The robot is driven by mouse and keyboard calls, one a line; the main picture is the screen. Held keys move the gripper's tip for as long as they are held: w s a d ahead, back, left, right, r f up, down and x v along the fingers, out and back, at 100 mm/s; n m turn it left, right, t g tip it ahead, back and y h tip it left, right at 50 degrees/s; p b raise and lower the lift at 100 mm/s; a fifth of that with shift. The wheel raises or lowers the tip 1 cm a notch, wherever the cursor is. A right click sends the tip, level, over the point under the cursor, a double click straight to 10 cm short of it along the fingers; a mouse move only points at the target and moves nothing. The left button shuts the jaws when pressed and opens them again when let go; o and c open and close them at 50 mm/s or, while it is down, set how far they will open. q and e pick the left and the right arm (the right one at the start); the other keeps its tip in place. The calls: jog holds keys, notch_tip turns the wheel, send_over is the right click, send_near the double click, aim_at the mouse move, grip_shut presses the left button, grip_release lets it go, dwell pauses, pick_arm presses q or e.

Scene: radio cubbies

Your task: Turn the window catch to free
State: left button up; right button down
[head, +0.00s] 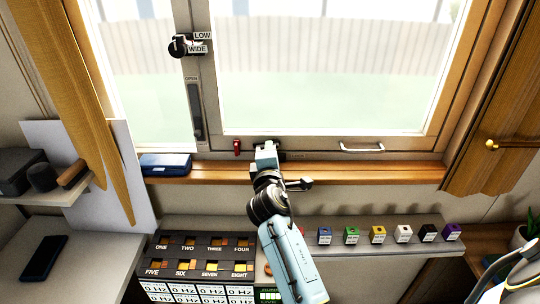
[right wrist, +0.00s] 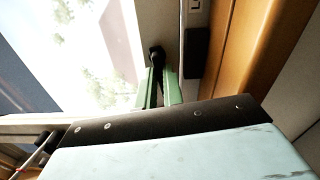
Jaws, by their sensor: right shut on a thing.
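The window catch is mostly hidden behind my right gripper in the head view, at the bottom rail of the window. In the right wrist view its black handle (right wrist: 156,58) stands between the two green fingers. My right gripper (head: 264,146) reaches up to that rail from below. Its fingers (right wrist: 159,90) are shut on the black handle. A label that seems to read LOCK (head: 298,156) sits just right of the gripper in the head view. The catch's exact angle is hidden.
A white pull handle (head: 362,148) and a small red piece (head: 237,147) flank the catch. A knob (head: 184,45) marked LOW and WIDE sits on the window post. A blue case (head: 166,164) lies on the wooden sill (head: 385,173). Several coloured blocks stand on the shelf below.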

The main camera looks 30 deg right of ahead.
pick_arm(q)
jog(key=shift+f, duration=0.25)
pick_arm(e)
jog(key=shift+m, duration=0.8)
jog(key=c, duration=1.5)
grip_release()
jog(key=shift+r, duration=0.1)
